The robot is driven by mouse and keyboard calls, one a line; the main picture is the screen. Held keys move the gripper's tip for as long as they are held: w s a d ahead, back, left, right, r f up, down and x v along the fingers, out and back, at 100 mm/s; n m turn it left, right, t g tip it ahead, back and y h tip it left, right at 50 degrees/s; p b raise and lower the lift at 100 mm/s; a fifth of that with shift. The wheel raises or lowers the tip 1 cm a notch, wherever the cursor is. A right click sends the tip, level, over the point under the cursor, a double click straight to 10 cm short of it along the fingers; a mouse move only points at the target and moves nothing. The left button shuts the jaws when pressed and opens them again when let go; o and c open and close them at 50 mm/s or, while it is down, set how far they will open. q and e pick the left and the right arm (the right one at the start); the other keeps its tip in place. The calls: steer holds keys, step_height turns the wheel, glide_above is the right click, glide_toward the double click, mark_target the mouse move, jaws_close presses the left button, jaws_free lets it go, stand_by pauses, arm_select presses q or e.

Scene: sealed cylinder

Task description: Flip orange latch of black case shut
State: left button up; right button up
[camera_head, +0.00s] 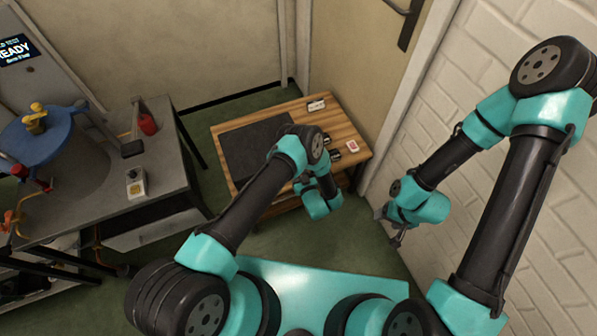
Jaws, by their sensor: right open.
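I cannot make out a black case with an orange latch for certain in the head view. A flat dark panel (250,152) lies on the wooden table, and no latch shows on it. My right gripper (391,229) hangs open and empty to the right of the wooden table, near the white brick wall. My left arm reaches over the table's front edge. Its teal wrist is bent downward there, and its gripper fingers are hidden.
The wooden table (347,130) holds a small pale item (316,105) and a red-and-white item (353,146). A grey bench (160,180) on the left carries a blue round vessel (35,138), a red bottle (147,122) and a small box (136,184). Green floor lies between.

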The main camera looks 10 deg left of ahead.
stand_by(0.7)
arm_select(q)
steer(key=o, duration=0.9)
steer(key=shift+o, duration=0.2)
steer(key=v, duration=1.7)
steer(key=shift+s, duration=0.25)
